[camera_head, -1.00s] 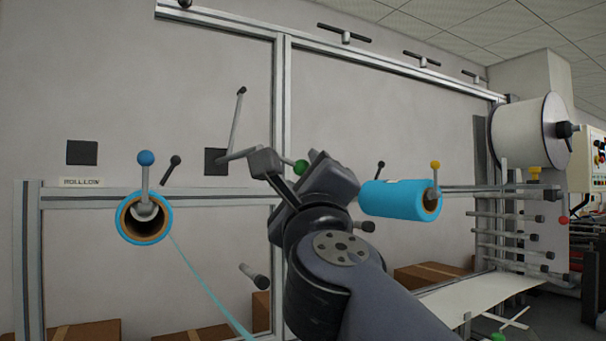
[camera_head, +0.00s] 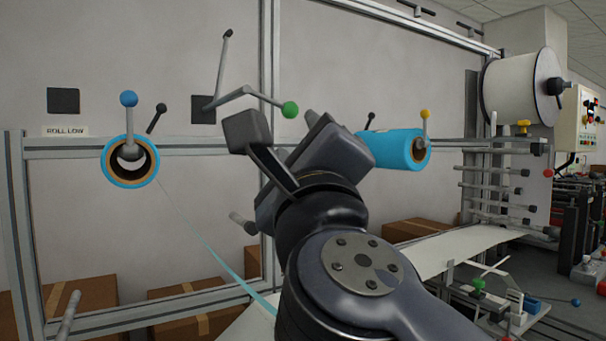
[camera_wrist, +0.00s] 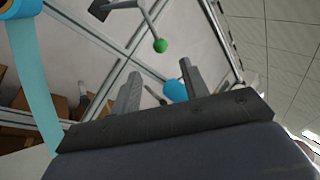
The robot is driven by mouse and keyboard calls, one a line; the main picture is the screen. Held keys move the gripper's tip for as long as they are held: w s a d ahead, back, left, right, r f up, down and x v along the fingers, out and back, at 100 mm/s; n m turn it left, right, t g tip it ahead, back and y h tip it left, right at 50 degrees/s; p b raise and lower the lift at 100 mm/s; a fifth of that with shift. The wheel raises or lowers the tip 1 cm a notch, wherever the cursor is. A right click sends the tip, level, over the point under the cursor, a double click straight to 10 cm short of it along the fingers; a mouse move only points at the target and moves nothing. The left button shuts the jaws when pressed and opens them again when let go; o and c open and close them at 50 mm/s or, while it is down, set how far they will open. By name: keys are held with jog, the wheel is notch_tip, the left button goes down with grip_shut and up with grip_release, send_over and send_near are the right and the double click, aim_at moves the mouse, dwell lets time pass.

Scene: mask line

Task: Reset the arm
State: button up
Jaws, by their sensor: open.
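My gripper (camera_head: 283,128) is in the middle of the head view, raised before the wall frame, with its two fingers apart and nothing visible between them. Its fingers also stand apart in the wrist view (camera_wrist: 160,72). A bent grey lever with a green ball (camera_head: 290,109) shows just above the fingers in the head view. In the wrist view the green ball (camera_wrist: 160,46) appears beyond the fingertips. I cannot tell the exact gap between them. My arm hides part of the frame behind it.
A blue roll (camera_head: 131,161) with a blue-knobbed handle hangs at left, its film running down right. Another blue roll (camera_head: 398,148) with a yellow knob is right of my gripper. A white reel (camera_head: 520,86) and rollers stand farther right. Cardboard boxes (camera_head: 80,305) lie below.

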aim_at(295, 104)
jog(key=p+x, duration=0.1)
jog(key=x, duration=0.9)
jog(key=shift+w+a+r+p, duration=0.1)
jog(key=shift+w+r+p, duration=0.05)
jog(key=shift+w+p, duration=0.25)
jog(key=shift+s, duration=0.1)
jog(key=b+v, duration=0.2)
jog(key=v, duration=0.9)
jog(key=p+x, duration=0.1)
jog(key=x, duration=1)
jog(key=shift+p, duration=0.35)
jog(key=shift+r+n+y+b, duration=0.1)
jog(key=shift+n+y+b, duration=0.45)
jog(key=shift+n, duration=0.25)
jog(key=shift+d+r+n+y, duration=0.25)
jog(key=shift+n+y, duration=0.1)
jog(key=shift+n, duration=0.15)
jog(key=shift+r+n+y+b, duration=0.3)
jog(key=shift+n+y, duration=0.1)
jog(key=shift+n, duration=0.2)
jog(key=shift+r, duration=0.1)
